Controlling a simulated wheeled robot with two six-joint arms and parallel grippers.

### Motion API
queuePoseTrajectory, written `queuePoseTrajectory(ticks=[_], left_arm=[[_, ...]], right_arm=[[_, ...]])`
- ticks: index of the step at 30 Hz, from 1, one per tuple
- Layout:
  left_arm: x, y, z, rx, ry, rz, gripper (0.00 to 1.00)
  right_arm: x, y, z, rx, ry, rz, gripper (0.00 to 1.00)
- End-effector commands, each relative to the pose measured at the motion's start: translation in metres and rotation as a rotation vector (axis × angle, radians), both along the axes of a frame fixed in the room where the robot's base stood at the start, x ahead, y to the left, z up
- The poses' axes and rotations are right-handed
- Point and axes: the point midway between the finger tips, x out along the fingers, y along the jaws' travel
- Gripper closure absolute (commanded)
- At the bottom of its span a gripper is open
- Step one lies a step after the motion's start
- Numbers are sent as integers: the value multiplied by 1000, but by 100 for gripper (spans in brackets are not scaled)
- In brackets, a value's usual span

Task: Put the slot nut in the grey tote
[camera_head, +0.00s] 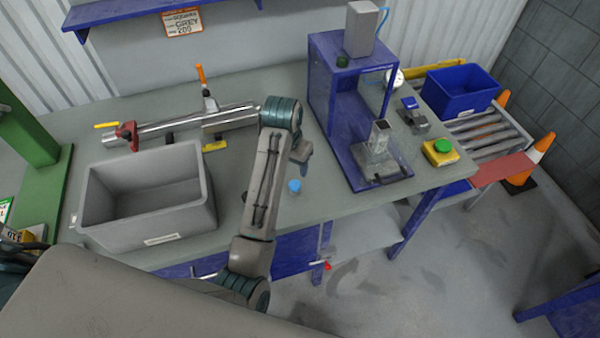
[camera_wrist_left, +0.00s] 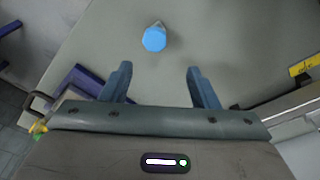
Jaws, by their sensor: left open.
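A small blue piece (camera_head: 294,185), which I take for the slot nut, sits on the bare grey table top near the front edge. In the left wrist view the blue piece (camera_wrist_left: 154,38) lies beyond the fingertips, roughly centred between them and not touched. My left gripper (camera_head: 305,168) is above the table, close to the piece; its fingers (camera_wrist_left: 159,70) are apart with nothing between them. The grey tote (camera_head: 150,227) stands on the table to the left of my left arm, and its visible inside looks empty. My right gripper is not in view.
A clamp fixture with metal bars (camera_head: 185,123) lies behind the tote. A blue press frame (camera_head: 334,125) stands right of the gripper. The table between tote and press is mostly clear.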

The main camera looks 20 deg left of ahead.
Motion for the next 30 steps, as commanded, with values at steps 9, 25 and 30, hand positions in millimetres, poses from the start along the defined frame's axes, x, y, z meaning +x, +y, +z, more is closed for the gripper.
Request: queuePoseTrajectory(ticks=[9, 25, 30], left_arm=[[5, -2, -45, 0, 4, -1, 45], [8, -8, -101, 1, 3, 0, 45], [9, -8, -104, 0, 1, 1, 45]], right_arm=[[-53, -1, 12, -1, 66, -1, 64], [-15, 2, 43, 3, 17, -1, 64], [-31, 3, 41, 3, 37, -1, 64]])
